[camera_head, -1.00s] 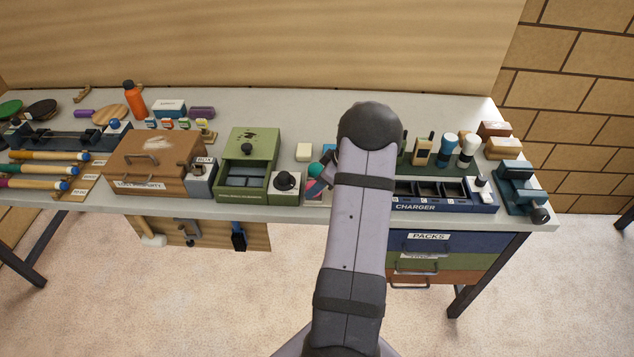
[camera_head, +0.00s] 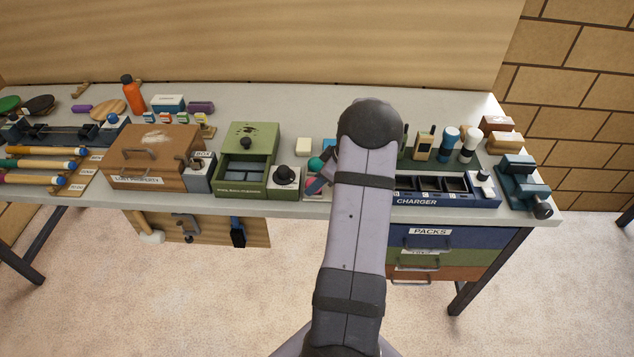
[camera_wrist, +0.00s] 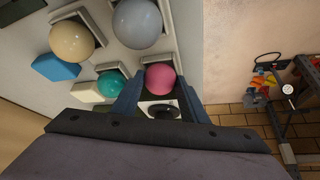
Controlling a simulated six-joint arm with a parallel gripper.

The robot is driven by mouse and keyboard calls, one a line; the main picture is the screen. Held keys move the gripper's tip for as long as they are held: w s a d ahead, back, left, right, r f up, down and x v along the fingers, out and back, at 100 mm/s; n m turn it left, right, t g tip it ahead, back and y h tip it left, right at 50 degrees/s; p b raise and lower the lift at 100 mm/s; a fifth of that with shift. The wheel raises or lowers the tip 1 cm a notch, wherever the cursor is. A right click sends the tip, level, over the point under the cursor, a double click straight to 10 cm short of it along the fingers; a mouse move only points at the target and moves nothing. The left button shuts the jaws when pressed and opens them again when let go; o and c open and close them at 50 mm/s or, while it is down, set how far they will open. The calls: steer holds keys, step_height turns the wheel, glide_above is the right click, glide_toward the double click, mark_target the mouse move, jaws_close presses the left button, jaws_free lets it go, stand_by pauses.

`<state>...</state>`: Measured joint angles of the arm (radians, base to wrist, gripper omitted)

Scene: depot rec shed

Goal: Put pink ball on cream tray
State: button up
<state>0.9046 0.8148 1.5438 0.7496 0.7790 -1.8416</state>
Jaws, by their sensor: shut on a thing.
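The pink ball (camera_wrist: 160,79) sits between the two blue fingers of my gripper (camera_wrist: 158,92) in the wrist view, and the gripper is shut on it. In the head view only a sliver of the pink ball (camera_head: 311,184) shows beside my fingers. I cannot tell whether it is lifted clear of what is under it. The teal ball (camera_wrist: 111,83) is just left of it on a pale square tray (camera_wrist: 89,75). A cream, block-like piece (camera_wrist: 86,92) lies left of the teal ball. I cannot tell which piece is the cream tray; my arm hides part of this area.
A yellowish ball (camera_wrist: 71,41) and a grey ball (camera_wrist: 137,23) rest on pale holders nearby. A blue block (camera_wrist: 55,67) is beside them.

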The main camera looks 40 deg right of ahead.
steer(key=shift+f, duration=0.1)
steer(key=o, duration=1.1)
steer(key=r+p, duration=0.1)
steer(key=p, duration=0.1)
steer(key=shift+r+p, duration=0.3)
steer(key=shift+r, duration=0.05)
steer(key=b+v, duration=0.4)
steer(key=v, duration=0.7)
steer(key=shift+s+d+r, duration=0.15)
steer(key=shift+s+r, duration=0.05)
steer(key=shift+r, duration=0.05)
